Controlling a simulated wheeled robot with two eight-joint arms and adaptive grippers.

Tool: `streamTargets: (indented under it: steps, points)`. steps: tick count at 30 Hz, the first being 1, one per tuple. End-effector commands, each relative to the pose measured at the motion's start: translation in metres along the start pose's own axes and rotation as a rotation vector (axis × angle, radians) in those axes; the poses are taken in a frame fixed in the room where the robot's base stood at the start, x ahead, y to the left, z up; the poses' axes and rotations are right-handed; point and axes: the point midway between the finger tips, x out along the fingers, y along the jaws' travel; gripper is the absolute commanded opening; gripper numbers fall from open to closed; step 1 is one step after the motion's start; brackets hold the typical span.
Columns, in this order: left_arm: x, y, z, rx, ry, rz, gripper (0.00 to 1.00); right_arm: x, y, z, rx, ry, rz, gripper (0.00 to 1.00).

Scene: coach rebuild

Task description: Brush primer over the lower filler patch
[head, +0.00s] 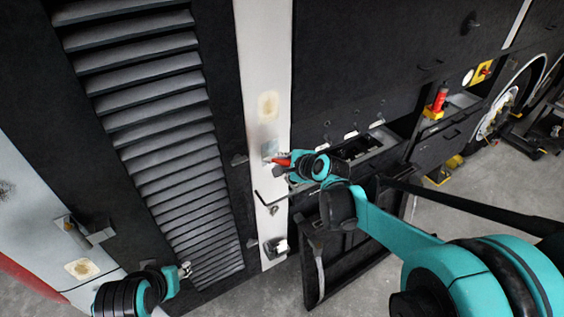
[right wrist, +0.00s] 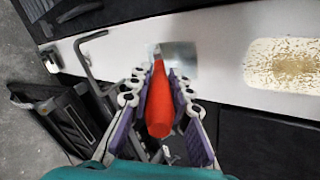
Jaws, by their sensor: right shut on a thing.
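My right gripper (head: 287,165) is shut on a red-handled brush (right wrist: 159,100), held against or just in front of the white upright panel (head: 265,60). Its pale tip reaches the edge of a smooth grey square (right wrist: 181,58) on that panel, which also shows in the head view (head: 270,147). I cannot tell whether the tip touches it. A tan filler patch (head: 268,104) lies above the grey square and shows on the right in the right wrist view (right wrist: 285,68). My left gripper (head: 184,270) is low at left, its jaw opening unclear.
A dark L-shaped bar (head: 271,203) projects just below the brush. A louvred grille (head: 150,110) stands left of the panel. An open dark compartment (head: 362,147) and a hanging flap (head: 345,262) lie at right. Another tan patch (head: 82,268) is on the lower left panel.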

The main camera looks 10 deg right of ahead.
Motion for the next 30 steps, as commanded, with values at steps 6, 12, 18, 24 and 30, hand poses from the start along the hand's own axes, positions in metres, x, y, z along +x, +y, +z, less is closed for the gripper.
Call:
streamTargets:
  steps: [6, 12, 18, 24, 30]
  points:
    - [-0.002, 0.000, -0.002, 0.000, 0.000, 0.000, 0.40, -0.013, 0.006, -0.003, 0.000, 0.001, -0.001, 0.00]
    - [-0.004, 0.000, -0.003, 0.000, 0.000, 0.000, 0.40, -0.031, 0.018, -0.008, 0.001, 0.001, -0.001, 0.00]
    - [-0.007, 0.000, -0.005, 0.000, 0.000, 0.000, 0.40, -0.046, 0.027, -0.012, 0.000, 0.001, -0.001, 0.00]
    - [-0.007, 0.000, -0.005, 0.000, 0.000, 0.000, 0.40, -0.050, 0.030, -0.013, 0.001, 0.000, -0.001, 0.00]
    - [-0.007, 0.000, -0.005, 0.000, 0.000, 0.000, 0.40, -0.050, 0.030, -0.013, 0.000, 0.000, -0.001, 0.00]
